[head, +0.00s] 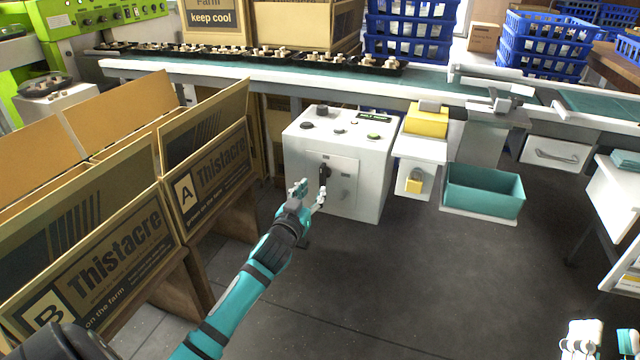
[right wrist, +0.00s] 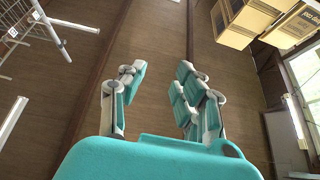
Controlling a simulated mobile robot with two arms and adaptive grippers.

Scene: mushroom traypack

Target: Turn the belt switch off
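The white control box (head: 375,150) stands below the conveyor. On its front panel is a dark switch handle (head: 325,170), which looks roughly upright; its exact setting is too small to read. My left gripper (head: 309,192) is right in front of this panel, just below and left of the handle. My right gripper (head: 600,342) is at the bottom right corner, far from the box. The right wrist view shows its fingers (right wrist: 160,78) apart and empty.
Cardboard boxes marked A (head: 215,180) and B (head: 90,260) stand left of my left arm. The conveyor belt (head: 430,78) carries several mushroom trays (head: 375,66). The floor in front is clear.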

